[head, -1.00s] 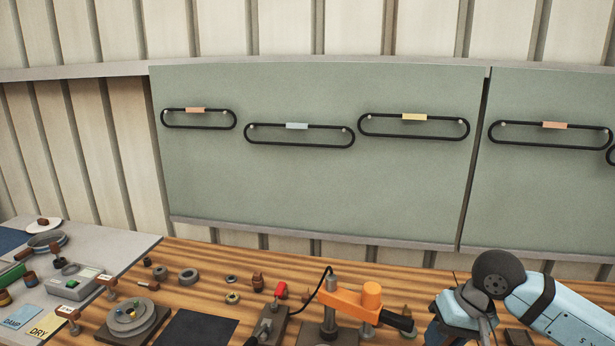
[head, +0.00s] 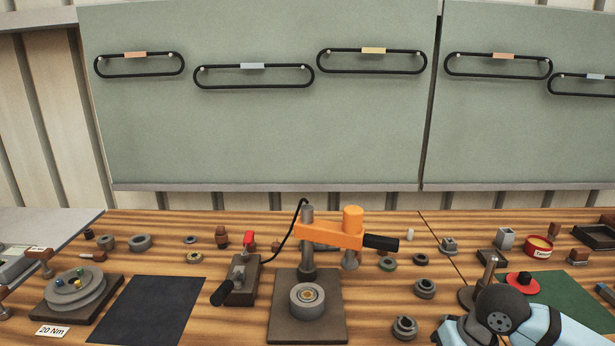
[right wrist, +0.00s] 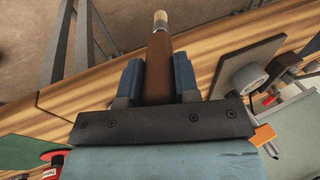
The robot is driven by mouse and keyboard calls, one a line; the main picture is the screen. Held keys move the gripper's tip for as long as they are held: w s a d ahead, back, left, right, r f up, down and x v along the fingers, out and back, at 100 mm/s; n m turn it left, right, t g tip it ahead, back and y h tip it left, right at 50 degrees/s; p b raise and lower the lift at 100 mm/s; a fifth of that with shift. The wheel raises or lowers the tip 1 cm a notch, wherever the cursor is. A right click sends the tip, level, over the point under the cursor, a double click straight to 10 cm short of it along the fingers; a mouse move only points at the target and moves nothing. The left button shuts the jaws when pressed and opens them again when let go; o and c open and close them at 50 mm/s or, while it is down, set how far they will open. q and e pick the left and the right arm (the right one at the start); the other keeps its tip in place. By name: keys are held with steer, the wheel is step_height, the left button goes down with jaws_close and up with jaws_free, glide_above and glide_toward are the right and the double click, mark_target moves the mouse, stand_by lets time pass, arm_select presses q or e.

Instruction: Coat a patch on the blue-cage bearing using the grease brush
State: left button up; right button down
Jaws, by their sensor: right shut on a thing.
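My right gripper (right wrist: 158,82) is shut on the brown handle of the grease brush (right wrist: 160,48). The brush's pale tip points away from the gripper, toward the top of the right wrist view, and touches nothing that I can make out. In the head view my right arm is at the lower right, and its wrist hides the brush. A small ring that looks bluish (head: 190,240) lies on the bench at left; I cannot tell for sure whether it is the blue-cage bearing. Other small rings, one yellowish (head: 194,257) and one greenish (head: 387,264), lie nearby. My left gripper is out of view.
A press with an orange arm (head: 330,234) stands mid-bench, a grey ring (head: 307,298) on its base. A lever block (head: 240,280) is left of it. A black mat (head: 150,312), a labelled red tin (head: 539,247) and a green mat (head: 570,300) flank it. Several rings lie about.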

steer(key=f+b, duration=0.1)
steer(key=f, duration=0.1)
steer(key=s+f+b, duration=0.1)
steer(key=f, duration=0.1)
steer(key=shift+f, duration=0.4)
stand_by(0.5)
